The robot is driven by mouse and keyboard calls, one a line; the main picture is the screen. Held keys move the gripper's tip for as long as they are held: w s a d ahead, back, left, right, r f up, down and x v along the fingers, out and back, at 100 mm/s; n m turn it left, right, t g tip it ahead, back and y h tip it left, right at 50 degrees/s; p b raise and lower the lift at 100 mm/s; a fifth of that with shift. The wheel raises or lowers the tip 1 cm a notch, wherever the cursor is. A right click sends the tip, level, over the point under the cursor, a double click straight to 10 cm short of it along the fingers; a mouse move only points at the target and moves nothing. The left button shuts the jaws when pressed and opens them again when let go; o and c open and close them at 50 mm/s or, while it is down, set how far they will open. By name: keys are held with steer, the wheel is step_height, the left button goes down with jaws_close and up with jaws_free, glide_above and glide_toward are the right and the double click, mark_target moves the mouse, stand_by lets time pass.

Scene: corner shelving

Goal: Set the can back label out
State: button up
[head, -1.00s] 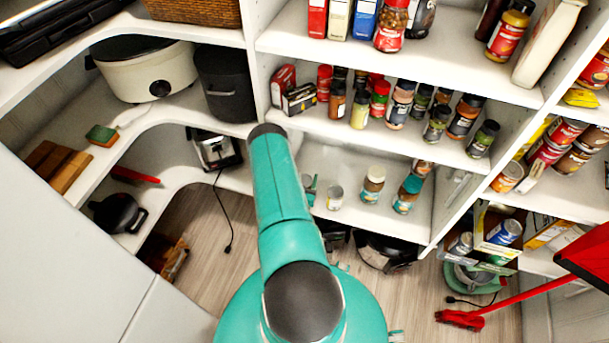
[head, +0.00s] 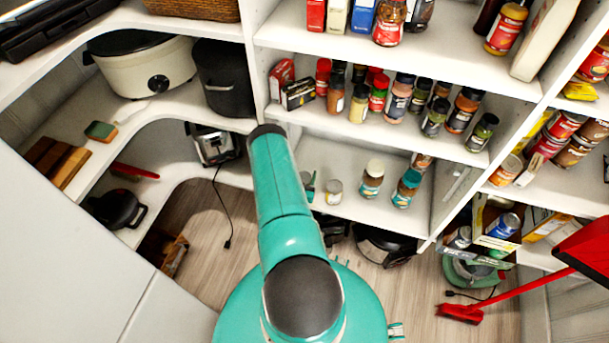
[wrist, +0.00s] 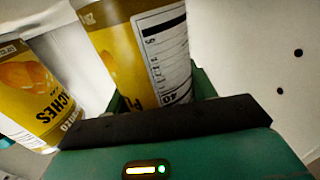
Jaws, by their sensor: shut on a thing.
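In the wrist view, my gripper (wrist: 160,92) is shut on a can (wrist: 140,50) with a yellow label. A white panel with printed lines on that can faces the camera, and its top is cut off by the frame. A second yellow can (wrist: 38,92) with a peach picture and lettering stands to its left, tilted in the picture. In the head view, my arm hides most of the gripper and the held can. A small pale can (head: 333,192) stands on the lower shelf just right of the arm; I cannot tell if it is the second one.
Jars (head: 371,180) stand further right on the lower shelf (head: 350,215). Several spice jars (head: 397,100) crowd the shelf above. A black appliance (head: 385,245) is below. A red broom (head: 460,312) leans at the right. A white wall with dark holes (wrist: 270,60) is close right of the gripper.

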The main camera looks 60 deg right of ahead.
steer(key=o, duration=1.3)
steer(key=v, duration=1.3)
steer(key=shift+a, duration=0.4)
steer(key=shift+s, duration=0.15)
